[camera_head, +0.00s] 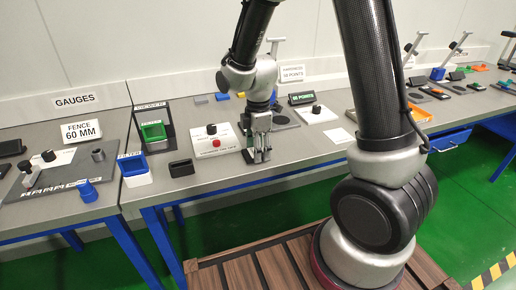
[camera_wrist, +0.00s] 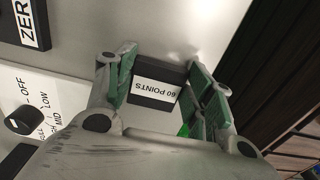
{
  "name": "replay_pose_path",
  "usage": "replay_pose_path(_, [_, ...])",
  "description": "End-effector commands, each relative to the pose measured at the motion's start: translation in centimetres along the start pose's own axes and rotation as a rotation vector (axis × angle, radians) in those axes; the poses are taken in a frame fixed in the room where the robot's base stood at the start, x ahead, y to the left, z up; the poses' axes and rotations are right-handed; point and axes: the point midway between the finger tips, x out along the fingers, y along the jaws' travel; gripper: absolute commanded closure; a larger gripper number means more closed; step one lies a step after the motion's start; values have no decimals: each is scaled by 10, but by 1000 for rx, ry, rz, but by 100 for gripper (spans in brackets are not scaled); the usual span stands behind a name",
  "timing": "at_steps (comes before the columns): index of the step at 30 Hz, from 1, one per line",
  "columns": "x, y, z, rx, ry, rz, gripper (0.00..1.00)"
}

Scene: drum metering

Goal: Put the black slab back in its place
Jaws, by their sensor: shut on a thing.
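The black slab (camera_wrist: 152,98), with a white label reading "60 POINTS", is between the two fingers of my gripper (camera_wrist: 158,82) in the wrist view. The fingers, with green pads, are shut on its two ends. In the head view my gripper (camera_head: 262,155) points down low over the front part of the grey bench, right of a white control box.
The white box (camera_head: 228,143) with a black knob and red button stands left of my gripper. A dark display (camera_head: 301,98) and another knobbed box (camera_head: 318,115) are behind right.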

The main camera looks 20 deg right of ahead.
Motion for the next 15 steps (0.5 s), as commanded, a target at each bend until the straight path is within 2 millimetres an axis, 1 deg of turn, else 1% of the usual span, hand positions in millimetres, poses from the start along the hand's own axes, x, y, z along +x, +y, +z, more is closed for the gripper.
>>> replay_pose_path(9, [2, 0, 0, 0, 0, 1, 75])
replay_pose_path(10, [3, 0, 0, 0, 0, 1, 45])
replay_pose_path(13, [2, 0, 0, 0, 0, 1, 27])
replay_pose_path(15, [2, 0, 0, 0, 0, 1, 26])
